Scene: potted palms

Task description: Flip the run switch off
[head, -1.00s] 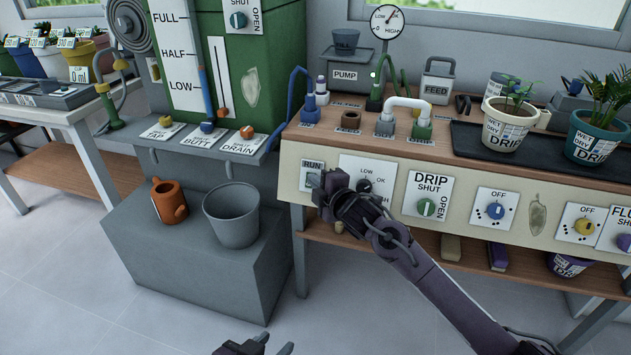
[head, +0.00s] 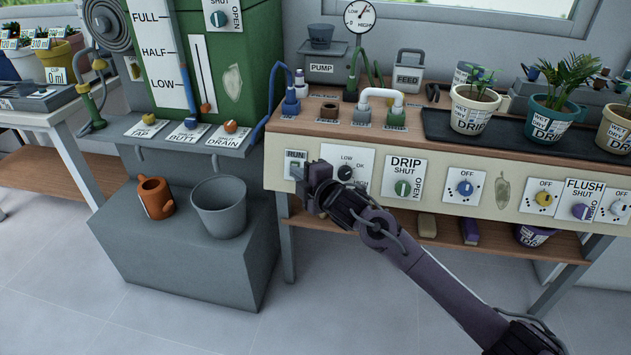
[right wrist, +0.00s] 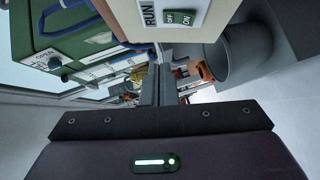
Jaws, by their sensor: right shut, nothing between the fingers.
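The run switch (head: 295,172) sits under the RUN label at the left end of the cream front panel (head: 440,200). In the right wrist view the switch (right wrist: 180,16) is a small green rocker with OFF and ON lettering on a white plate. Which way it is tipped I cannot tell. My right gripper (head: 310,184) is at the panel front, just right of and below the switch, partly overlapping its plate. In the right wrist view its fingers (right wrist: 158,85) are together and empty, close beside the plate; contact is unclear. My left gripper is out of view.
A grey bucket (head: 218,208) and an orange mug (head: 154,198) stand on a grey block to the left. Potted palms stand above on a black tray (head: 435,124).

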